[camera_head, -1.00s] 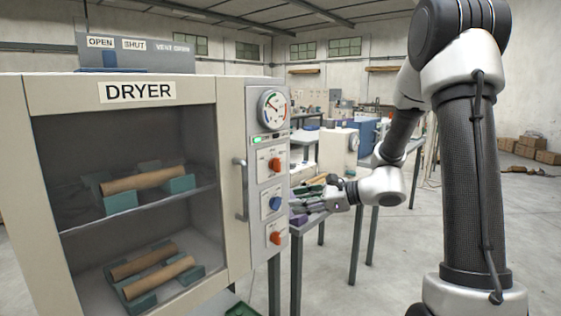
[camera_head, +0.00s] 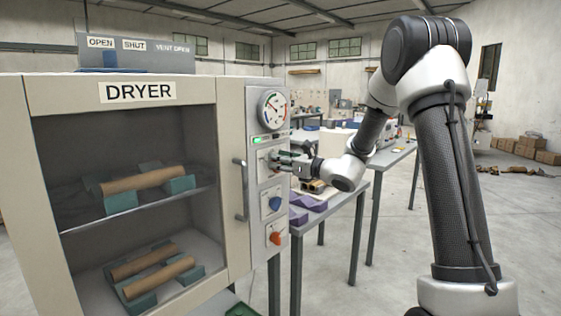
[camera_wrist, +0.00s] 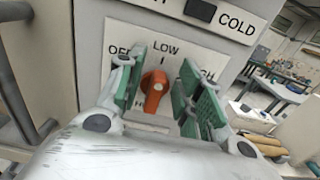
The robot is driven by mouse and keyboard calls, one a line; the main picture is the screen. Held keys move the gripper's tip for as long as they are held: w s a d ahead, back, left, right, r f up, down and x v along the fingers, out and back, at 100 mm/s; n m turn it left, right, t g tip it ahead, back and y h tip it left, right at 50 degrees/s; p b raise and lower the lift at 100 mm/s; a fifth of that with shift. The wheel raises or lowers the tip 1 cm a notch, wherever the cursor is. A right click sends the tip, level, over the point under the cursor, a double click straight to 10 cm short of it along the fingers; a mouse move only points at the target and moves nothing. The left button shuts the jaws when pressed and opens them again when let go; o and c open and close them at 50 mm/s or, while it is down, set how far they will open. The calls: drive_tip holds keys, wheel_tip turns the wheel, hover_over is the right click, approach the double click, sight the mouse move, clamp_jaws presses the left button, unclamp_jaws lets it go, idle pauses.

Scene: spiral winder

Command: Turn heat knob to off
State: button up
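The heat knob is orange and shows in the wrist view (camera_wrist: 154,92) on a white plate marked OFF at left, LOW at top and a partly covered HIGH at right. Its narrow grip stands near upright, leaning slightly right at the top. My gripper (camera_wrist: 156,86) is open, with one green-padded finger on each side of the knob and a gap on both sides. In the head view, my gripper (camera_head: 278,162) is at the top knob plate of the dryer (camera_head: 236,160) and hides the knob there.
Below are a blue knob (camera_head: 275,203) and a lower orange knob (camera_head: 275,238). A round gauge (camera_head: 272,109) sits above. The dryer's door handle (camera_head: 240,190) is left of the panel. A grey table (camera_head: 340,200) stands to the right.

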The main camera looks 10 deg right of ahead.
clamp_jaws()
drive_tip(key=shift+n, duration=0.3)
drive_tip(key=n, duration=0.3)
drive_tip(key=a+n, duration=0.1)
drive_tip(key=n, duration=0.3)
drive_tip(key=s+f+n, duration=0.1)
drive_tip(key=n, duration=0.3)
drive_tip(key=shift+a, duration=0.25)
drive_tip(key=shift+s+f+n, duration=0.1)
drive_tip(key=shift+n, duration=0.2)
idle(0.4)
unclamp_jaws()
